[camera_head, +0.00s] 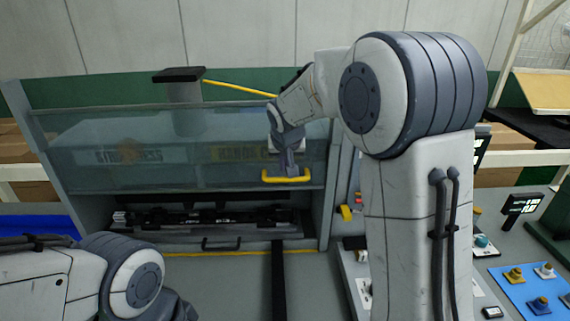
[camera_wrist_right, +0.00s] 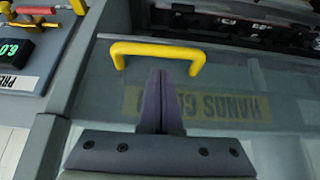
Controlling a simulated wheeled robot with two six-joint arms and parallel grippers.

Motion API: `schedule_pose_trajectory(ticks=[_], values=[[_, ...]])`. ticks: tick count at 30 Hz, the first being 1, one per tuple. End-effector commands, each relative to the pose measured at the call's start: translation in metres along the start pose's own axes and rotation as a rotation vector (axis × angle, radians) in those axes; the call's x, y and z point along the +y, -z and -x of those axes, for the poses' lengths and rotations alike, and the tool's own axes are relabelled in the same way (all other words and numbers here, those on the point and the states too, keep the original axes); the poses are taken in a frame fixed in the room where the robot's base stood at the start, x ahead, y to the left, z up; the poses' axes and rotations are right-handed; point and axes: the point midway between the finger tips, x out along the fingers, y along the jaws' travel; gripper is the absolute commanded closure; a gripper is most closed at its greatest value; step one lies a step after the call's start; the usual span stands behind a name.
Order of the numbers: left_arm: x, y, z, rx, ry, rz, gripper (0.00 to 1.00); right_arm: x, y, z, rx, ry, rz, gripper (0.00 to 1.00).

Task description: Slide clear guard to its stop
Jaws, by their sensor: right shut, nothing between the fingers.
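The clear guard (camera_head: 130,180) is a see-through panel across the front of the grey fixture. Its lower edge stands above an open gap where dark trim parts (camera_head: 200,217) show. A yellow handle (camera_head: 287,179) is fixed near the guard's lower right. In the right wrist view the yellow handle (camera_wrist_right: 158,49) lies just beyond my fingertips. My right gripper (camera_head: 291,168) is at the handle, shut with nothing between its fingers; its fingers (camera_wrist_right: 161,76) are together. I cannot tell whether they touch the handle. My left arm (camera_head: 95,280) is at the lower left, its gripper out of view.
A black handle (camera_head: 221,244) sits on the fixture's lower front. A control panel (camera_wrist_right: 38,45) with a green display stands beside the guard. A blue mat (camera_head: 535,290) with several knobs is at the lower right. Grey table shows in front of the fixture.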

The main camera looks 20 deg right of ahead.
Motion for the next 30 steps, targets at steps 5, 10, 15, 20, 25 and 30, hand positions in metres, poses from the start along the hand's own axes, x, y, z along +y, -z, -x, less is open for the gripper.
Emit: schedule_pose_trajectory(ticks=[5, 10, 15, 20, 25, 30], values=[[0.0, 0.0, 0.004, 0.0, 0.0, -0.001, 0.35, 0.0, -0.009, -0.008, -0.002, 0.0, 0.001, 1.0], [0.0, 0.0, 0.004, 0.0, 0.0, -0.001, 0.35, -0.001, -0.01, -0.009, 0.0, 0.001, 0.001, 1.0], [0.0, 0.0, 0.003, 0.0, 0.0, -0.001, 0.35, -0.001, -0.01, -0.009, 0.0, 0.001, 0.001, 1.0], [0.0, 0.0, 0.0, 0.0, 0.0, 0.0, 0.35, 0.0, -0.012, -0.012, 0.0, 0.001, 0.001, 1.0], [-0.001, -0.001, -0.013, 0.0, 0.0, 0.002, 0.35, 0.0, -0.019, -0.023, -0.001, 0.001, 0.001, 1.0], [-0.003, -0.002, -0.039, 0.0, 0.0, 0.005, 0.35, 0.0, -0.033, -0.044, -0.003, 0.0, 0.001, 1.0]])
